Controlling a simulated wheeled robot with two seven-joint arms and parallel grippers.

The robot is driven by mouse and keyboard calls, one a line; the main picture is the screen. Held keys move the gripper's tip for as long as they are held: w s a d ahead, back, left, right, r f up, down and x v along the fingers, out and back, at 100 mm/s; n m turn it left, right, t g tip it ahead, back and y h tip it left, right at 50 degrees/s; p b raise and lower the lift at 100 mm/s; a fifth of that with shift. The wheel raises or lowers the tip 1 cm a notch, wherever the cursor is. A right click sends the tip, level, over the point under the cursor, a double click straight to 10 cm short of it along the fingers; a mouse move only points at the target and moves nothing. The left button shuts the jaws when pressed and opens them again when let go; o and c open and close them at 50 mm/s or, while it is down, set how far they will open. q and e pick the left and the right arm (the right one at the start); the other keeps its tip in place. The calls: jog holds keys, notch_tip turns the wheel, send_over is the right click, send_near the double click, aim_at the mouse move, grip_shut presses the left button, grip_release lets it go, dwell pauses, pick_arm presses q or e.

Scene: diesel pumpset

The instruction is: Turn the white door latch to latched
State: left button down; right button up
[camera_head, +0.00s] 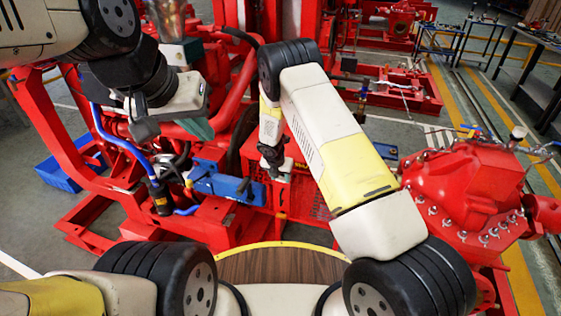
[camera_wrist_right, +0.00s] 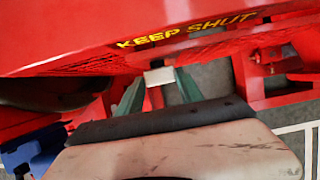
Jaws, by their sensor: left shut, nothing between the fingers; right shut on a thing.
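The white door latch (camera_wrist_right: 158,77) shows as a small pale block in the right wrist view, below the edge of a red panel (camera_wrist_right: 90,30) marked "KEEP SHUT". The green fingers of my right gripper (camera_wrist_right: 159,84) are on either side of it and shut on it. In the head view my right gripper (camera_head: 281,168) is low in front of the red mesh guard, and the latch cannot be made out there. The latch's turned angle is hard to tell.
A blue block-like part (camera_head: 228,186) and a blue hose (camera_head: 130,148) are left of my right gripper. A red pump housing (camera_head: 465,185) stands at the right. A wooden round top (camera_head: 282,266) is close in front. Red frames surround the grippers.

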jog(key=shift+d+y, duration=0.1)
jog(key=shift+y, duration=0.2)
jog(key=y, duration=0.1)
jog(key=d+t+y, duration=0.1)
jog(key=y, duration=0.1)
jog(key=shift+s+f+m, duration=0.15)
jog(key=shift+s+m, duration=0.05)
jog(key=shift+m, duration=0.2)
jog(key=y, duration=0.1)
jog(key=t+y, duration=0.1)
jog(key=d+m+y, duration=0.1)
jog(key=y, duration=0.1)
jog(key=shift+s+f+t, duration=0.15)
jog(key=shift+f+t, duration=0.15)
jog(key=shift+f, duration=0.05)
jog(key=m+t+y, duration=0.1)
jog(key=y, duration=0.1)
jog(key=f+t+y, duration=0.1)
jog(key=t+y, duration=0.1)
jog(key=y, duration=0.1)
jog(key=f+m+t+y, duration=0.1)
jog(key=y, duration=0.1)
jog(key=shift+s+d+m, duration=0.1)
jog(key=shift+d+m, duration=0.2)
jog(key=shift+a+t+y, duration=0.1)
jog(key=shift+t+y, duration=0.2)
jog(key=shift+y, duration=0.1)
jog(key=o, duration=1.4)
